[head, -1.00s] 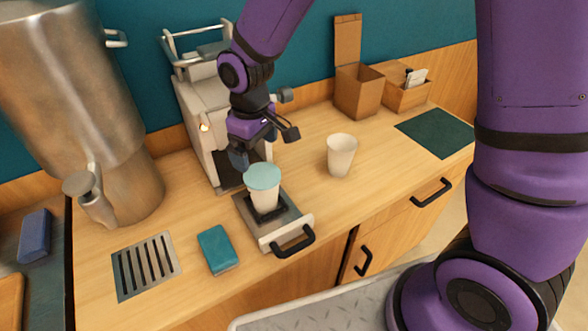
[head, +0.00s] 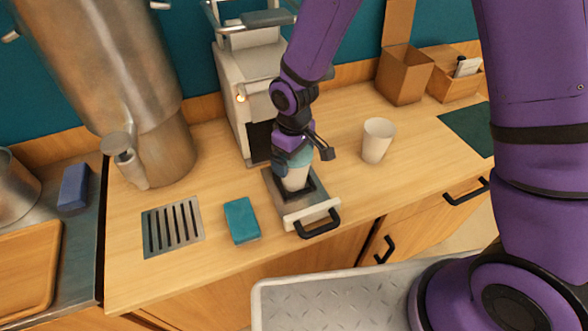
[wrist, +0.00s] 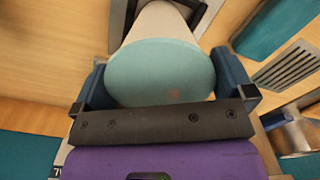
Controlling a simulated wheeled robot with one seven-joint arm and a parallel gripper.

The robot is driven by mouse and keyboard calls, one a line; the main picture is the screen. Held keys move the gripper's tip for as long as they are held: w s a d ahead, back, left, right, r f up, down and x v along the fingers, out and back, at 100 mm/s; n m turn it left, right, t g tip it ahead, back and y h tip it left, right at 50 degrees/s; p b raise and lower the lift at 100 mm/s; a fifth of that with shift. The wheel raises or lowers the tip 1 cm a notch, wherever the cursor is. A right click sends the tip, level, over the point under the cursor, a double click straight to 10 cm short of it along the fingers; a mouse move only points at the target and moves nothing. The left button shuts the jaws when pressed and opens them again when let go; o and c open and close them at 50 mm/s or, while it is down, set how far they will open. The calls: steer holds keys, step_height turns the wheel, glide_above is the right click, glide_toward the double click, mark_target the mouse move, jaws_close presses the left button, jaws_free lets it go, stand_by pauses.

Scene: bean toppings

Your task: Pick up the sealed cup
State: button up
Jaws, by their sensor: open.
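The sealed cup (head: 296,177) is white with a flat teal lid and stands upright on the pulled-out tray (head: 309,209) of the sealing machine. My gripper (head: 293,168) is at the cup's upper part, in front of the machine. In the wrist view the teal lid (wrist: 160,72) lies between the two blue fingers of my gripper (wrist: 168,80), one on each side. The fingers are open, and I cannot tell whether either touches the cup. Part of the lid is hidden by my gripper in the head view.
The sealing machine (head: 250,85) stands behind the tray. An open cup (head: 377,140) stands to the right. A teal sponge (head: 241,220) and a drain grate (head: 173,227) lie to the left, near a large metal urn (head: 105,65). Boxes (head: 404,75) stand at the back right.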

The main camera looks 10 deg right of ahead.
steer(key=shift+f, duration=0.85)
steer(key=shift+r, duration=0.1)
steer(key=c, duration=1)
